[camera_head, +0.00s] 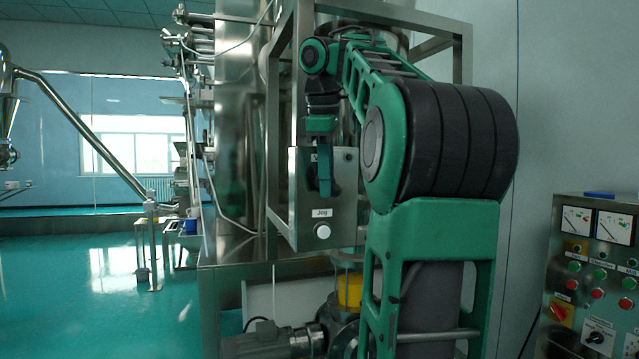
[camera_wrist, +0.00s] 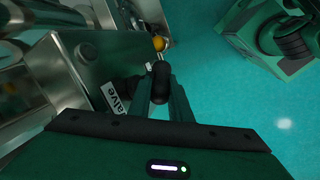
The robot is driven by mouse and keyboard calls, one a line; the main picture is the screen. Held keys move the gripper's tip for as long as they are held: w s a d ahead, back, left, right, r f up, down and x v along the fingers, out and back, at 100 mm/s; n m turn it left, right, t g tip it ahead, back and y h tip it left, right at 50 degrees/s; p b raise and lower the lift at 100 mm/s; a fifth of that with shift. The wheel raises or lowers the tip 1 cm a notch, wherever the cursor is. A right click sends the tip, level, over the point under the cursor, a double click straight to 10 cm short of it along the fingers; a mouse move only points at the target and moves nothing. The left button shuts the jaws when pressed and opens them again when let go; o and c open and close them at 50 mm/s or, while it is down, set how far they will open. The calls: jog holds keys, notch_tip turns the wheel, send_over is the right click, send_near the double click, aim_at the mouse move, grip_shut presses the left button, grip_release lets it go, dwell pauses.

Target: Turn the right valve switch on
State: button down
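A steel control box (camera_head: 341,222) carries a "Jog" label and a white button on its lower front. My gripper (camera_head: 322,185) is in front of the box's upper face, pointing down. In the wrist view my gripper (camera_wrist: 161,90) has its two fingers on either side of a black switch handle (camera_wrist: 160,80). The fingers look close to its sides; whether they press on it cannot be told. A label partly reading "alve" (camera_wrist: 115,100) is on the steel face to the left. The switch is hidden by my gripper in the head view, so its setting is unclear.
A yellow-orange round part (camera_wrist: 158,43) sits beyond the handle. A steel frame (camera_head: 281,120) surrounds the box. A panel with gauges and several buttons (camera_head: 595,270) stands at the right. Open teal floor (camera_head: 110,290) lies to the left.

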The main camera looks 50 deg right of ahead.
jog(key=shift+d+r+t+y, duration=0.1)
jog(key=shift+r+t+y, duration=0.15)
jog(key=shift+t+y, duration=0.55)
jog(key=shift+d+t+y, duration=0.15)
jog(key=shift+t+y, duration=0.25)
jog(key=shift+y, duration=0.7)
jog(key=shift+m+t+y, duration=0.3)
jog(key=shift+s+d+f+t+y, duration=0.1)
jog(key=shift+t+y, duration=0.25)
jog(key=shift+y, duration=0.3)
jog(key=shift+s+d+t+y, duration=0.1)
jog(key=shift+t+y, duration=0.25)
jog(key=shift+y, duration=0.3)
jog(key=shift+f+m+t+y, duration=0.15)
jog(key=shift+m+t+y, duration=0.25)
jog(key=shift+t+y, duration=0.6)
jog(key=shift+y, duration=0.4)
jog(key=c, duration=1.6)
grip_release()
jog(key=shift+c, duration=0.2)
